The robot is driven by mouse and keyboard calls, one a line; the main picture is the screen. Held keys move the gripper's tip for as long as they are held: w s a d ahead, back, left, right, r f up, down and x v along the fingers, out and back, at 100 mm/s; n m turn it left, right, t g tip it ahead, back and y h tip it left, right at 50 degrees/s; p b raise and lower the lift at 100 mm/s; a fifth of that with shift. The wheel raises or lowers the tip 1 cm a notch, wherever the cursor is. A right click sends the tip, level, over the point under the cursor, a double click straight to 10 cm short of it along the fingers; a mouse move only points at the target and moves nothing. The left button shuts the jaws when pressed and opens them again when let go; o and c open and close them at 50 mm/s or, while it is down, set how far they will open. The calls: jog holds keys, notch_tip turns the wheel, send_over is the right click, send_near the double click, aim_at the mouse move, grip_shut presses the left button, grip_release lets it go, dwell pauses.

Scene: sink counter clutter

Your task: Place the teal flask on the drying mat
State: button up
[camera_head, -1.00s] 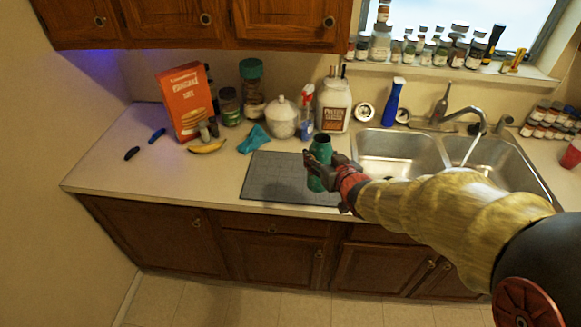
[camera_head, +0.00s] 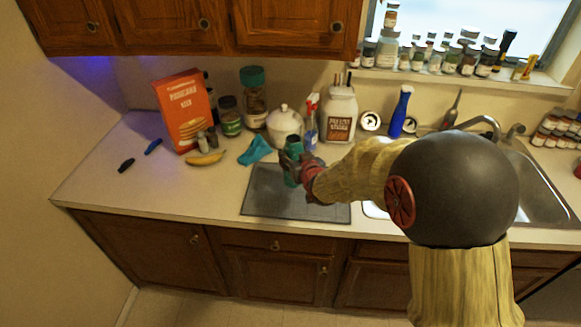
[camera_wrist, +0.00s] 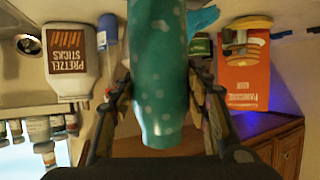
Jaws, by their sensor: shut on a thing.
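The teal flask (camera_head: 293,172) is upright in my gripper (camera_head: 297,170), over the dark grey drying mat (camera_head: 262,205). In the wrist view the speckled teal flask (camera_wrist: 160,75) fills the middle, with the fingers of my gripper (camera_wrist: 158,92) on both sides of it. My gripper is shut on the flask. The flask's base is partly hidden by my gripper in the head view, so I cannot tell whether it touches the mat.
A teal cloth (camera_head: 256,150), a white lidded jar (camera_head: 285,124) and a spray bottle (camera_head: 311,122) stand behind the mat. A banana (camera_head: 205,158) and an orange box (camera_head: 186,110) are left. The sink (camera_head: 540,190) is right, partly behind my arm.

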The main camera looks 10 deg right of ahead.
jog(key=shift+w+a+f, duration=0.2)
jog(key=shift+w+f, duration=0.25)
jog(key=shift+f, duration=0.1)
jog(key=shift+w+a+f, duration=0.2)
jog(key=shift+w+f, duration=0.2)
jog(key=shift+f, duration=0.15)
jog(key=shift+f+b, duration=0.4)
jog(key=shift+f, duration=0.95)
jog(key=shift+f, duration=0.2)
jog(key=o, duration=1.3)
